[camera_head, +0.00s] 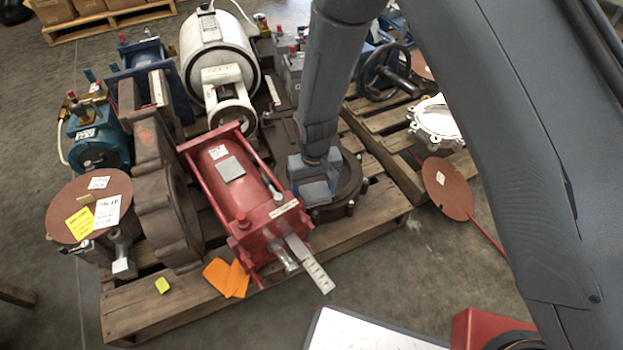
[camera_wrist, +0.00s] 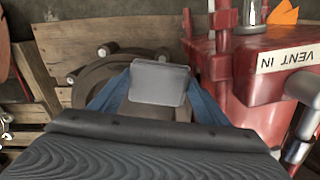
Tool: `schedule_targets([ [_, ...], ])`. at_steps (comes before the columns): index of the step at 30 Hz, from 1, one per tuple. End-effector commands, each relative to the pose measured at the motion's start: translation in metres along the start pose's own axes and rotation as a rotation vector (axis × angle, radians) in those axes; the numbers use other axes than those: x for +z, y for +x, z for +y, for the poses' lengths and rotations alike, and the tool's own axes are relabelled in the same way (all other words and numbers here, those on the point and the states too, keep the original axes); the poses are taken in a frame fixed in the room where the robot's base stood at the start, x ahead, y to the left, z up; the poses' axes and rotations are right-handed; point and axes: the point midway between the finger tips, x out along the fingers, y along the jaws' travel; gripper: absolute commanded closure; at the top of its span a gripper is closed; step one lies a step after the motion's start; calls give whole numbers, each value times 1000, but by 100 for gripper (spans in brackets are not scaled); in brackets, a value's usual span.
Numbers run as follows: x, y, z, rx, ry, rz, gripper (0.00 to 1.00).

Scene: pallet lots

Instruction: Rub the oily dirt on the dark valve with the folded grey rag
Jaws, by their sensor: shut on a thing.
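The dark valve (camera_head: 349,187), with a round bolted flange, lies on the wooden pallet right of the red unit. In the wrist view the valve (camera_wrist: 97,77) is behind my gripper, its middle hidden. My gripper (camera_wrist: 158,92) has blue fingers, shut on the folded grey rag (camera_wrist: 160,82), a flat grey pad. In the head view my gripper (camera_head: 316,178) is low over the valve and hides part of it. I cannot tell whether the rag touches the valve. I cannot make out the oily dirt.
The red unit (camera_head: 235,185) stands close on the left; in the wrist view it (camera_wrist: 262,90) is at the right, with a "VENT IN" label. A white cylinder (camera_head: 215,50) and grey blocks are behind. A handwheel (camera_head: 385,72) is on the right pallet. The front floor is partly clear.

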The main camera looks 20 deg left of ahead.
Motion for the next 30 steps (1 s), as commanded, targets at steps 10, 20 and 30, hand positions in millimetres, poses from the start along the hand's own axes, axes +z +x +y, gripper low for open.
schedule_targets([
  [10,0,-35,4,0,6,1,55],
  [20,0,-46,6,0,8,1,55],
  [30,1,-51,16,0,24,1,55],
])
